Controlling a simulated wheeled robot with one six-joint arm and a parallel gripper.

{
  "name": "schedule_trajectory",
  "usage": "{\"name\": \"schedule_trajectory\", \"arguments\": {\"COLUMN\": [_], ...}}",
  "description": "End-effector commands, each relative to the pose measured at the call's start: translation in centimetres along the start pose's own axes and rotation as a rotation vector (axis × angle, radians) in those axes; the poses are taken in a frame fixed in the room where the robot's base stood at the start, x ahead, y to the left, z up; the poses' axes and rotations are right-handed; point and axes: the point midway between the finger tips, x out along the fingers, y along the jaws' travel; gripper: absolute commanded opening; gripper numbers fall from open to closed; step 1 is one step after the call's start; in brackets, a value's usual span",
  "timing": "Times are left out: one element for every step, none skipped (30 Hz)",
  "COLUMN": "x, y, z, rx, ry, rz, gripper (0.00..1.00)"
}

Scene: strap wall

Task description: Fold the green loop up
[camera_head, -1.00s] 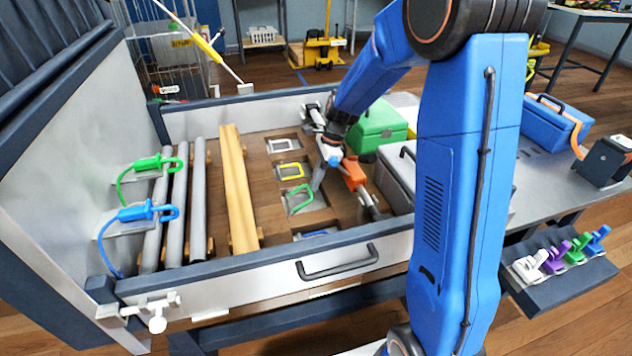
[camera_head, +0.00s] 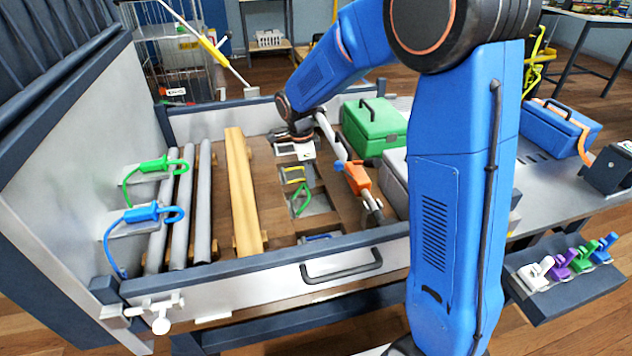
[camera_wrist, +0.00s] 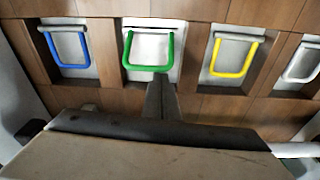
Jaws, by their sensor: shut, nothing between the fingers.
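The green loop (camera_wrist: 172,52) is a U-shaped handle on a pale square plate (camera_wrist: 150,48) in the wrist view, its crossbar towards my gripper. In the head view the green loop (camera_head: 304,192) is at the middle of the wooden panel and looks narrow and tilted. My gripper (camera_wrist: 160,80) is shut and empty. Its fingertips meet the loop's crossbar in the wrist view, but I cannot tell whether they are under it or only beside it.
A blue loop (camera_wrist: 86,50) and a yellow loop (camera_wrist: 247,58) flank the green one. A pale loop (camera_wrist: 313,60) is farther right. In the head view, grey pipes (camera_head: 181,205), a yellow beam (camera_head: 243,190) and an orange-handled tool (camera_head: 357,178) lie nearby.

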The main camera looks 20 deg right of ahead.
Motion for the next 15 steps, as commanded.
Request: {"name": "schedule_trajectory", "arguments": {"x": [-0.3, -0.5, -0.7, -0.9, -1.0, -1.2, -1.4, -1.5, -1.6, -1.7, -1.8, -2.0, -2.1, -2.1, -2.2], "y": [0.1, 0.1, 0.1, 0.2, 0.2, 0.2, 0.2, 0.3, 0.4, 0.4, 0.4, 0.4, 0.4, 0.4, 0.5], "z": [0.7, 1.0, 1.3, 1.6, 1.8, 2.1, 2.4, 2.6, 3.0, 3.2, 3.4, 3.6, 3.8, 3.9, 4.2], "rx": [-0.006, -0.006, -0.004, -0.003, -0.003, 0.000, 0.000, 0.002, 0.004, 0.005, 0.006, 0.009, 0.011, 0.012, 0.012], "ry": [0.042, 0.070, 0.107, 0.135, 0.163, 0.199, 0.226, 0.251, 0.286, 0.311, 0.334, 0.352, 0.347, 0.346, 0.345], "rz": [-0.006, -0.008, -0.012, -0.013, -0.017, -0.020, -0.023, -0.026, -0.028, -0.031, -0.033, -0.035, -0.035, -0.034, -0.034], "gripper": [0.00, 0.00, 0.00, 0.00, 0.00, 0.00, 0.00, 0.00, 0.00, 0.00, 0.00, 0.00, 0.00, 0.00, 0.00]}}
